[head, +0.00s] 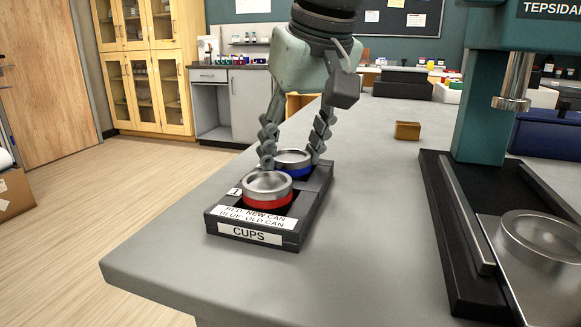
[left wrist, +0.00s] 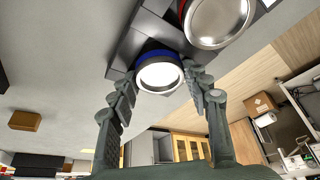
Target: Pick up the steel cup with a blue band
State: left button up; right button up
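The steel cup with a blue band (head: 294,169) sits in the rear place of the dark cup tray (head: 222,215), whose front label reads CUPS. It also shows in the left wrist view (left wrist: 159,74). My left gripper (head: 293,160) is above the tray, pointing down, with one finger on each side of this cup. The fingers look open, with small gaps to the cup. A steel cup with a red band (head: 267,190) stands in the front place and partly hides the blue-banded one. My right gripper is in neither view.
A teal machine (head: 482,110) on a black base stands to the right, with a steel round vessel (head: 540,236) in front. A small tan box (head: 407,130) lies farther back on the grey bench (head: 370,220). The bench between tray and machine is clear.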

pick_arm(q)
jog(key=c, duration=0.7)
jog(key=shift+c, duration=0.5)
jog(key=shift+r, duration=0.2)
